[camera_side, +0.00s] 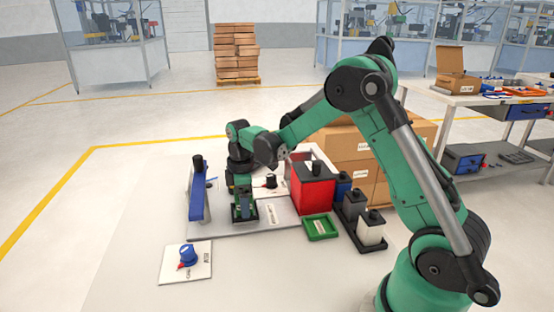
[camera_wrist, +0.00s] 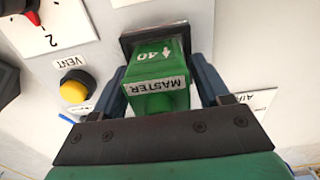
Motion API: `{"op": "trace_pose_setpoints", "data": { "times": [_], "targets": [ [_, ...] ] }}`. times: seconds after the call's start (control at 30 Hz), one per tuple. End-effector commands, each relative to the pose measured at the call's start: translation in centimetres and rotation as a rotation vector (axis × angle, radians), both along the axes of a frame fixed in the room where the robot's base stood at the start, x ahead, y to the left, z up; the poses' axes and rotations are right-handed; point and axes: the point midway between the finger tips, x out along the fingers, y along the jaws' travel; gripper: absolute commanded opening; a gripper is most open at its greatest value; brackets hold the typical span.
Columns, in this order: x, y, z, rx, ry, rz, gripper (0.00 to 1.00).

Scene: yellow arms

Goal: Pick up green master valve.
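The green master valve (camera_wrist: 160,88) is a green block with a white label reading MASTER and a "40" with an arrow. In the wrist view it stands in a dark square seat on the pale panel (camera_wrist: 85,45). My gripper (camera_wrist: 160,85) has one blue-grey finger on each side of the block. The fingers lie close to its sides; I cannot tell whether both touch it. In the side view my gripper (camera_side: 243,208) is low over the panel and largely hides the valve.
A yellow button (camera_wrist: 73,91) labelled VENT is beside the valve. In the side view, a blue upright (camera_side: 196,195) stands left of my gripper, and a red box (camera_side: 313,190) and green tray (camera_side: 320,229) are right. A blue knob (camera_side: 187,256) is on a front plate.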

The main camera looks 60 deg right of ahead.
Motion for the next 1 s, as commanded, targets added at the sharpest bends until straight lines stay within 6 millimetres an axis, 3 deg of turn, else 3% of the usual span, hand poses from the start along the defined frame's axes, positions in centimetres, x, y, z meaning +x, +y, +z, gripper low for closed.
{"op": "trace_pose_setpoints", "data": {
  "times": [0.03,0.2,0.23,0.5,0.67,0.83,1.0],
  "targets": [
    [0.0,0.0,0.0,0.0,0.0,0.0,0.53],
    [0.0,0.0,0.0,0.0,0.0,0.0,0.04],
    [0.0,0.0,0.0,0.0,0.0,0.0,0.0],
    [0.0,0.0,0.2,0.0,0.0,0.0,0.0],
    [0.0,0.0,1.2,0.0,0.0,0.0,0.0],
    [0.0,0.0,4.5,0.0,0.0,0.0,0.0],
    [0.0,0.0,9.7,0.0,0.0,0.0,0.0]
  ]
}}
